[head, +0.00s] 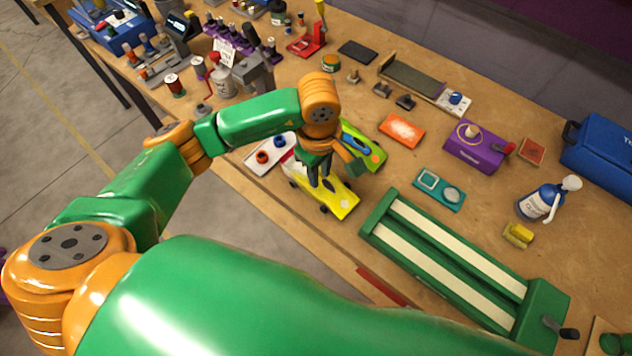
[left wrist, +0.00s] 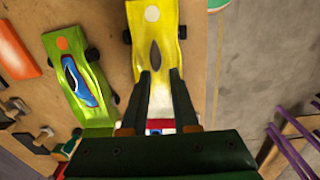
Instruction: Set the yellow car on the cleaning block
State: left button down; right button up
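The yellow car (head: 342,202) sits on the bench near its front edge; it also shows in the left wrist view (left wrist: 160,35), with a dark oval on its body. My left gripper (head: 320,182) is directly over the car, fingers pointing down. In the left wrist view the two fingertips (left wrist: 160,72) are apart above the car's body, with yellow and white showing between them. I cannot tell whether they touch it. No block is labelled; an orange block with a pale top (head: 402,130) lies behind the car, possibly the cleaning block. My right gripper is out of view.
A green car (head: 363,146) lies close beside the yellow one, and a white car (head: 268,153) is to the left. A long green frame with cream strips (head: 450,262), a teal tray (head: 440,188) and a purple box (head: 478,147) stand to the right. Bare bench lies between them.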

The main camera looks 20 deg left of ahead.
aim_at(319, 197)
pick_arm(q)
jog(key=shift+s+f, duration=0.45)
jog(key=shift+f, duration=0.35)
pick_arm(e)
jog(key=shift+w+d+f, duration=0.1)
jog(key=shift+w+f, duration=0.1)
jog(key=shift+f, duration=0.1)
pick_arm(q)
jog(key=shift+w+r, duration=0.15)
jog(key=shift+r, duration=0.1)
jog(key=shift+w+d+r+g+b, duration=0.15)
jog(key=shift+w+r+b, duration=0.1)
jog(key=shift+r, duration=0.35)
jog(key=shift+w+a+r+g+b, duration=0.1)
jog(key=shift+w+r+g+b, duration=0.1)
jog(key=shift+r, duration=0.4)
jog(key=s+d+r+b, duration=0.1)
jog(key=s+d+r, duration=0.2)
jog(key=s+r, duration=0.7)
jog(key=s, duration=0.3)
jog(key=shift+d+r, duration=0.15)
jog(key=shift+d, duration=0.15)
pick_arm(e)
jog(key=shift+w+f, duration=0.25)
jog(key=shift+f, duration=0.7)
